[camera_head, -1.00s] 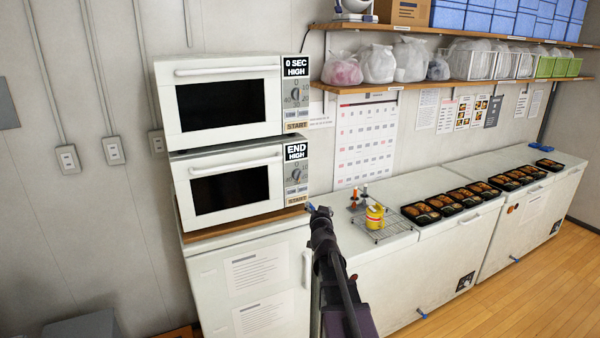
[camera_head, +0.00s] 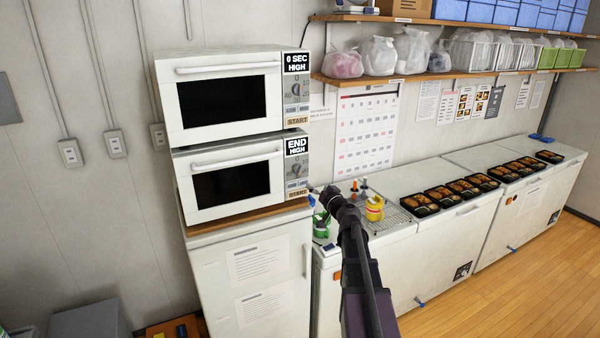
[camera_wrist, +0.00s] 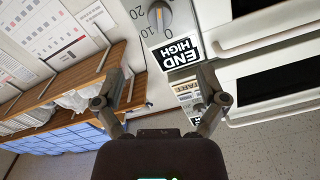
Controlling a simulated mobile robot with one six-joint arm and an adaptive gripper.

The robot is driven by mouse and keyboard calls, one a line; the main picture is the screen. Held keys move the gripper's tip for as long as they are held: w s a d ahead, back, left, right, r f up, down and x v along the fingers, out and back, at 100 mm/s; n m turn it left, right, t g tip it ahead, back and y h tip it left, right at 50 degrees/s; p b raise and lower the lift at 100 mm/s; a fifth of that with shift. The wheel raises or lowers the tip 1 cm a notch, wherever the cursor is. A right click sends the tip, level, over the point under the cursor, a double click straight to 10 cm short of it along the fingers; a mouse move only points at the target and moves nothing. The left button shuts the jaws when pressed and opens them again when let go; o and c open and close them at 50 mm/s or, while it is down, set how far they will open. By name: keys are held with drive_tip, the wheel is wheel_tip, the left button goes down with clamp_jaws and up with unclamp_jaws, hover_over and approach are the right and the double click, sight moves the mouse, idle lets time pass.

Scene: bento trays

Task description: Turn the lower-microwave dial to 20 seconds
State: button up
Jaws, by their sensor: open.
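The lower microwave (camera_head: 230,187) is white, with a display (camera_head: 297,147) reading "END HIGH" and a grey dial (camera_head: 296,171) below it on its right-hand panel. In the upside-down wrist view, the lower dial (camera_wrist: 160,14) is at the top edge, partly cut off, with 20, 10 and 0 around it. In the head view, my gripper (camera_head: 325,196) is right of and below the dial.
The upper microwave (camera_head: 230,100) is stacked on top and reads "0 SEC HIGH". A yellow container (camera_head: 374,209) stands on a wire rack at right. Black food trays (camera_head: 440,196) line the white freezers. A wooden shelf (camera_head: 430,78) with bags is above.

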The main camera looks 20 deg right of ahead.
sight(301, 171)
drive_tip(key=shift+w, duration=0.1)
drive_tip(key=w, duration=1.3)
drive_tip(key=shift+w+a, duration=0.2)
drive_tip(key=shift+w, duration=0.1)
drive_tip(key=c, duration=1.1)
